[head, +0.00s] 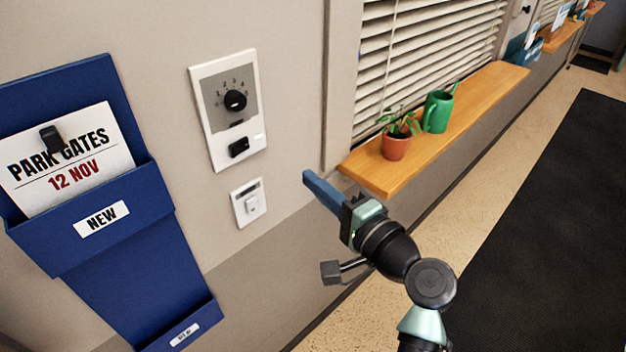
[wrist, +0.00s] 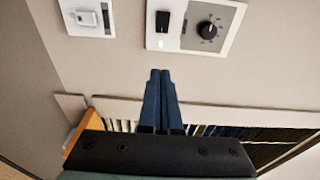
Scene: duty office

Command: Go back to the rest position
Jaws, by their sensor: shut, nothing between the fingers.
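My gripper (head: 308,176) is in front of the wall in the head view, to the right of the small switch plate and left of the wooden sill. Its blue fingers are together with nothing between them, and they also show in the wrist view (wrist: 160,74). The fingertips look apart from the wall panel. My arm reaches in from the lower right.
A wall panel (head: 202,90) carries a dial (head: 235,100) and a black rocker. A small switch plate (head: 238,203) sits below. A blue wall holder (head: 120,250) is at left. The wooden sill (head: 470,108) bears a potted plant (head: 396,147) and green can (head: 437,112).

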